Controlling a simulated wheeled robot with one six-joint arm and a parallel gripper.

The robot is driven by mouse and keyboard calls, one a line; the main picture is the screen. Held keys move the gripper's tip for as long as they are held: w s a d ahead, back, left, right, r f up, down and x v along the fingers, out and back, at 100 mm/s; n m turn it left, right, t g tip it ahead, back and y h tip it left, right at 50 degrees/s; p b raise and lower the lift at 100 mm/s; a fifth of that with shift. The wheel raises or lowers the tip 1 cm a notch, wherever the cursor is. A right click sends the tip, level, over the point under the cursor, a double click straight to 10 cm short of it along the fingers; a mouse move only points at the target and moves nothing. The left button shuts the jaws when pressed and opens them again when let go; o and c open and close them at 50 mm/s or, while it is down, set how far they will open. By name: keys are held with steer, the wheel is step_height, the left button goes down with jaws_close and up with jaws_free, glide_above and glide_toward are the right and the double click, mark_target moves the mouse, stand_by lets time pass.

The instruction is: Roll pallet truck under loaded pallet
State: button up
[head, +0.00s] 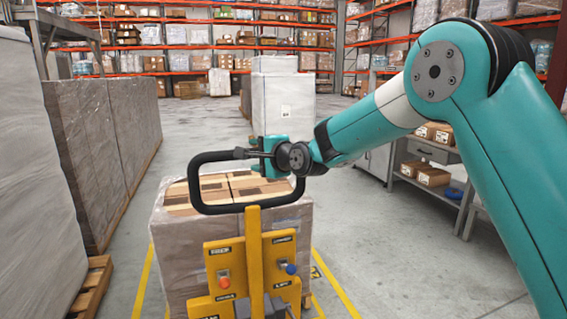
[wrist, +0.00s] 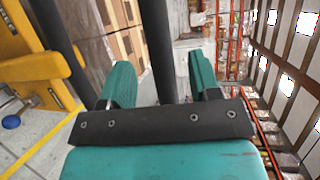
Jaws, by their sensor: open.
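The yellow pallet truck (head: 253,250) stands upright in front of me, with a black loop handle (head: 193,182) on top. The loaded pallet (head: 180,245), a wrapped stack of cartons, is directly beyond it. The truck's forks are out of sight, so I cannot tell how far they are under the pallet. My teal gripper (head: 262,152) is at the top bar of the handle, right of its middle. In the wrist view my gripper (wrist: 160,82) is open, with the black handle bar (wrist: 157,40) between its two fingers.
Tall wrapped loads (head: 105,150) line the left side, with a wooden pallet edge (head: 95,285) low down. A white wrapped stack (head: 283,105) stands beyond the loaded pallet. A grey workbench (head: 430,190) with cartons is at right. Yellow floor lines (head: 335,283) flank the load; floor right is clear.

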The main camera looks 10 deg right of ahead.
steer(key=b+v, duration=0.2)
steer(key=v, duration=0.9)
steer(key=shift+r, duration=0.1)
steer(key=s+f+n+g+h, duration=0.1)
steer(key=s+f+n+g, duration=0.1)
steer(key=s+n+g, duration=0.2)
steer(key=s+f+n+g+h+p, duration=0.1)
steer(key=s+f+n+g, duration=0.2)
steer(key=s+n, duration=0.6)
steer(key=s+f+n+g+h, duration=0.1)
steer(key=s+f+n+g, duration=0.2)
steer(key=s, duration=2)
steer(key=n+g, duration=0.4)
steer(key=shift+f+n+p, duration=0.25)
steer(key=shift+n+p, duration=0.05)
steer(key=shift+p, duration=0.1)
steer(key=shift+c, duration=0.5)
